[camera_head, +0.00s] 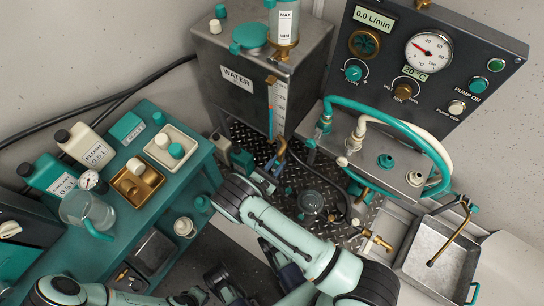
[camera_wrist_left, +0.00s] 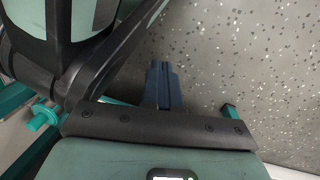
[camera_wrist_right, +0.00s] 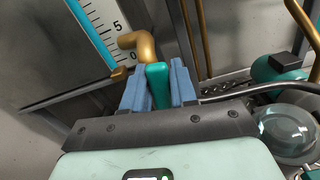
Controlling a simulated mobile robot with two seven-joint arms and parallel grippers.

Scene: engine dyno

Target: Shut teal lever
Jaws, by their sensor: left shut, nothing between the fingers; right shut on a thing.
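The teal lever (camera_wrist_right: 158,86) stands between the blue fingers of my right gripper (camera_wrist_right: 160,82) in the right wrist view. The gripper is shut on it, with a finger on either side. A brass elbow pipe (camera_wrist_right: 140,45) rises just behind the lever. In the head view my right gripper (camera_head: 264,176) is at the foot of the grey water tank (camera_head: 232,92), below the sight gauge, and the lever is hard to make out there. My left gripper (camera_wrist_left: 163,85) is shut and empty over speckled floor in the left wrist view.
A clear glass bowl (camera_head: 311,202) sits right of my right gripper. A metal sink (camera_head: 439,262) and the dark gauge panel (camera_head: 430,50) are at the right. A teal bench (camera_head: 202,160) with bottles and trays is at the left.

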